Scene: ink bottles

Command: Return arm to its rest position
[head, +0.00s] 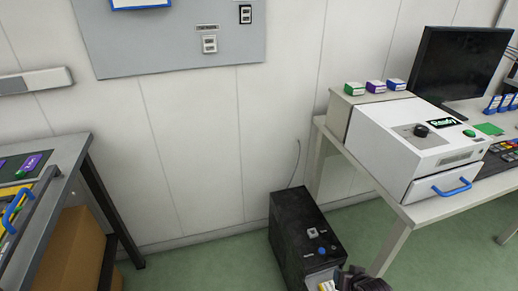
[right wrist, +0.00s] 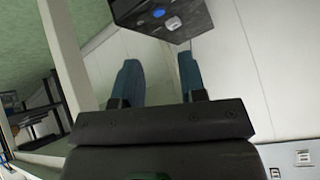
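My right gripper (right wrist: 160,68) shows in the right wrist view with its two dark blue fingers apart and nothing between them. The black box (right wrist: 165,18) with a blue button lies beyond the fingertips there, apart from them. In the head view, a dark piece of my right arm (head: 362,281) shows at the bottom edge, in front of the black box (head: 290,225) on the floor; the fingers cannot be made out there. My left arm and gripper are not in view.
A white machine (head: 375,150) with a blue-handled drawer stands on the right desk, with green, purple and blue small boxes (head: 375,87) on its back ledge. A monitor (head: 460,62) is behind. A grey bench (head: 70,150) stands left. Green floor (head: 200,265) between is clear.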

